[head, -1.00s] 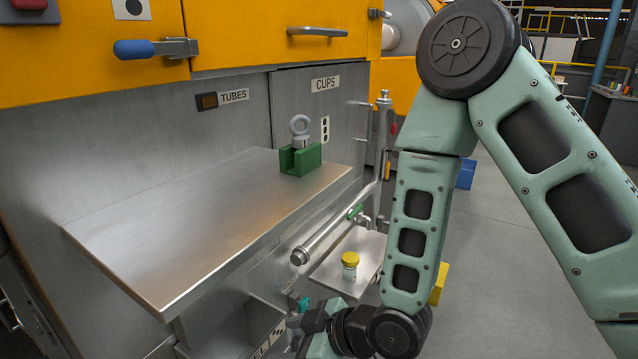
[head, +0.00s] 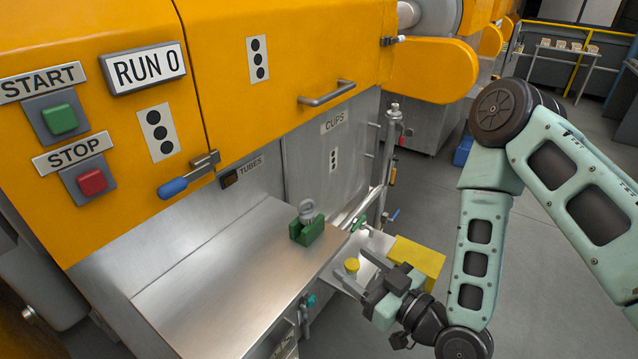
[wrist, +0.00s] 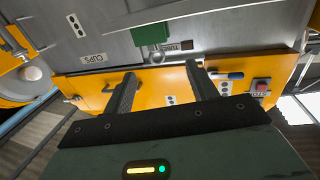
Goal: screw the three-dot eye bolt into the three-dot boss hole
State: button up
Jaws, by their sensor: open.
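A grey metal eye bolt (head: 306,210) stands ring up in a green block (head: 307,232) on the steel shelf. No dots can be made out on it, and its lower shank is hidden by the block. My gripper (head: 350,262) is open and empty, in front of and below the shelf's right end, apart from the block. In the wrist view my spread fingers (wrist: 160,68) point toward the machine, with the green block (wrist: 151,33) beyond them. I cannot make out a boss hole.
The steel shelf (head: 215,285) is otherwise clear. A blue-handled latch (head: 185,180) and door handle (head: 327,92) stick out above the shelf.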

jog(key=d+r, duration=0.1)
jog(key=r, duration=0.1)
jog(key=b, duration=0.5)
send_near(308, 214)
jog(key=shift+t, duration=0.4)
jog(key=x, duration=0.4)
jog(key=shift+s+a+f, duration=0.1)
jog(key=shift+a+f, duration=0.05)
jog(key=shift+w+a+f, duration=0.1)
jog(key=shift+w+a, duration=0.3)
jog(key=shift+w, duration=0.1)
jog(key=w+a+p, duration=0.2)
jog(key=w, duration=0.1)
jog(key=shift+w+a+m+p, duration=0.1)
jog(key=shift+a+m+p, duration=0.1)
jog(key=shift+m+p, duration=0.1)
jog(key=shift+w+a+f, duration=0.1)
jog(key=shift+w+a, duration=0.25)
jog(key=shift+w, duration=0.2)
jog(key=c, duration=1.1)
